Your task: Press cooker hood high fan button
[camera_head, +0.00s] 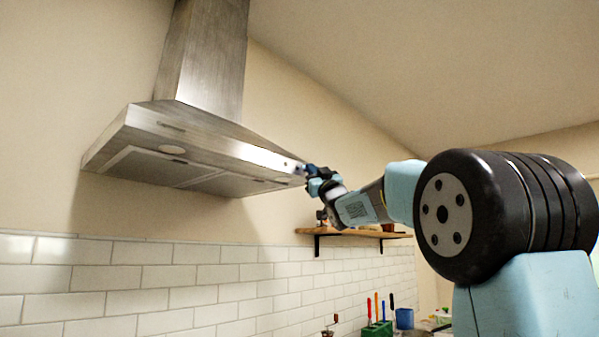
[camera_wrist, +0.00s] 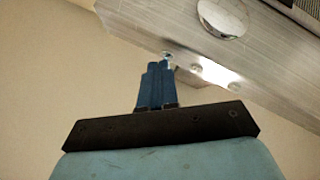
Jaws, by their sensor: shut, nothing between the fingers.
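The stainless steel cooker hood (camera_head: 190,140) hangs on the wall in the head view. Its underside edge also shows in the wrist view (camera_wrist: 270,75). My gripper (camera_head: 305,170) is at the right end of the hood's front. In the wrist view my gripper (camera_wrist: 166,66) has its blue fingers shut together and empty. The fingertips are at a small shiny round button (camera_wrist: 166,56) near the hood's corner, touching it or very close; I cannot tell which. Two more round buttons (camera_wrist: 213,73) sit to its right. Labels on the buttons are not readable.
A large round lamp (camera_wrist: 222,17) is set in the hood beyond the buttons. A wooden wall shelf (camera_head: 350,233) is below and right of my gripper. Coloured-handled utensils in a green block (camera_head: 377,328) stand lower down. Free air lies below the hood.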

